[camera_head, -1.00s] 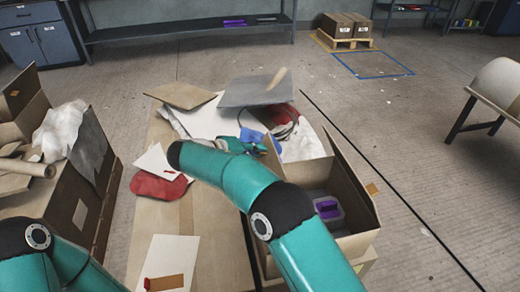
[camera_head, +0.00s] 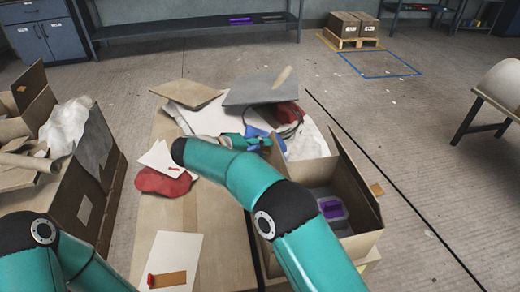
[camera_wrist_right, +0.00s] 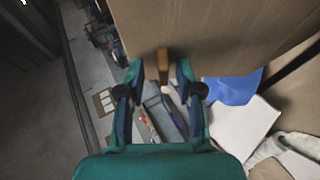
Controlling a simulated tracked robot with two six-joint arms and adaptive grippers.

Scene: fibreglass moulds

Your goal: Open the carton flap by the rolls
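An open carton (camera_head: 357,205) stands at the right of the table in the head view, with an orange tab (camera_head: 377,190) on its right flap. My right gripper (camera_head: 262,141) is at this carton's far left corner, partly hidden by my forearm. In the right wrist view, my right gripper (camera_wrist_right: 159,74) has its fingers apart, one either side of an orange-brown tab (camera_wrist_right: 163,62) on a cardboard panel (camera_wrist_right: 220,35). I see no finger touching the tab. My left gripper is out of view.
A blue cloth (camera_wrist_right: 232,88) and white sheets (camera_wrist_right: 245,125) lie close to the right gripper. A purple-marked container (camera_head: 333,208) sits inside the right carton. A red cloth (camera_head: 162,183) and a white card (camera_head: 174,262) lie on the wooden table (camera_head: 220,240), whose front middle is mostly bare.

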